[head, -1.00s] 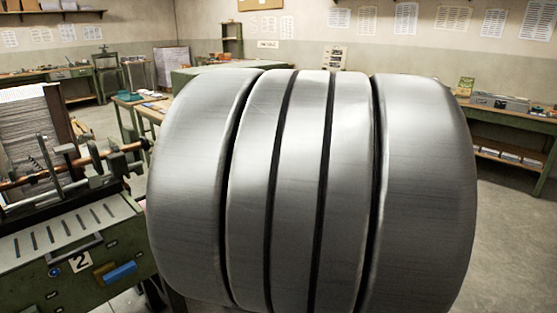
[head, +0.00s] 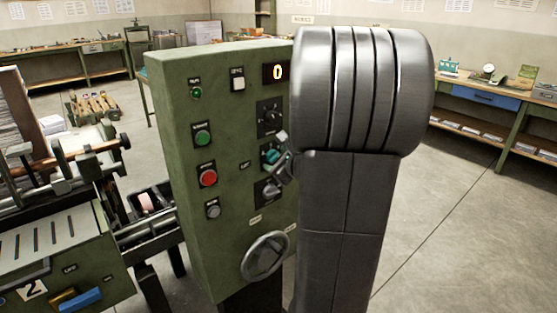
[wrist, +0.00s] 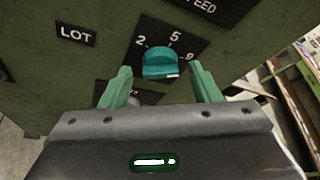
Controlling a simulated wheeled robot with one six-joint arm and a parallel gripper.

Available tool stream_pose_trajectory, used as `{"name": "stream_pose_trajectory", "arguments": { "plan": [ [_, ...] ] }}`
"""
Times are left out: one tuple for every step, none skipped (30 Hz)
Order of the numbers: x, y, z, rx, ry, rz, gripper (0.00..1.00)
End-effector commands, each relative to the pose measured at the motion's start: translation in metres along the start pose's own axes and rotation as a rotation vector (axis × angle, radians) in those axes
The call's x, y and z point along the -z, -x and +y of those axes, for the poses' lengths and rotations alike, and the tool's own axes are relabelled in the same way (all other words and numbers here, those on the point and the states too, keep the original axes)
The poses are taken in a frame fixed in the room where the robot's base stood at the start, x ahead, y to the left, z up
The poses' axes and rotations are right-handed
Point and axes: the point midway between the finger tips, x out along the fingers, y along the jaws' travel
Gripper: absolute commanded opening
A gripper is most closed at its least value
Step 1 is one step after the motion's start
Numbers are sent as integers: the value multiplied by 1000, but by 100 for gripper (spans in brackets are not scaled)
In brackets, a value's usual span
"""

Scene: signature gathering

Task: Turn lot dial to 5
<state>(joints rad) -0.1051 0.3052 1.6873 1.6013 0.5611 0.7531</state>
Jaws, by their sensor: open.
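The lot dial is a teal knob (wrist: 160,62) on a black plate marked 2, 5 and 9, with a LOT label (wrist: 76,34) to its left in the wrist view. The 5 is above the knob, the 2 at upper left and the 9 at right. A white mark shows at the knob's lower right edge; I cannot tell which number is selected. My gripper (wrist: 160,76) is open, its teal fingers on either side of the knob with gaps visible. In the head view, the lot dial (head: 268,154) is partly hidden by my gripper.
The green control panel (head: 175,105) has other dials, green and red buttons, a handwheel (head: 265,257) and a display (head: 277,73) reading 0. A SPEED plate (wrist: 200,8) is above the lot dial. A machine (head: 60,240) stands at left. Open floor lies at right.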

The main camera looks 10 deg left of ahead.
Motion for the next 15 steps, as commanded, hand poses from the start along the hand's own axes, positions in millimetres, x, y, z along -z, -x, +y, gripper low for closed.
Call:
{"name": "stream_pose_trajectory", "arguments": {
  "plan": [
    [0, 0, 0, 0, 0, 0, 56],
    [0, 0, 0, 0, 0, 0, 56],
    [0, 0, 0, 0, 0, 0, 56],
    [0, 0, 0, 0, 0, 0, 56],
    [0, 0, 0, 0, 0, 0, 56],
    [0, 0, 0, 0, 0, 0, 54],
    [0, 0, 0, 0, 0, 0, 48],
    [0, 0, 0, 0, 0, 0, 43],
    [0, 0, 0, 0, 0, 0, 35],
    [0, 0, 0, 0, 0, 0, 29],
    [0, 0, 0, 0, 0, 0, 23],
    [0, 0, 0, 0, 0, 0, 15],
    [0, 0, 0, 0, 0, 0, 12],
    [0, 0, 0, 0, 0, 0, 12],
    [0, 0, 0, 0, 0, 0, 12]
  ]
}}
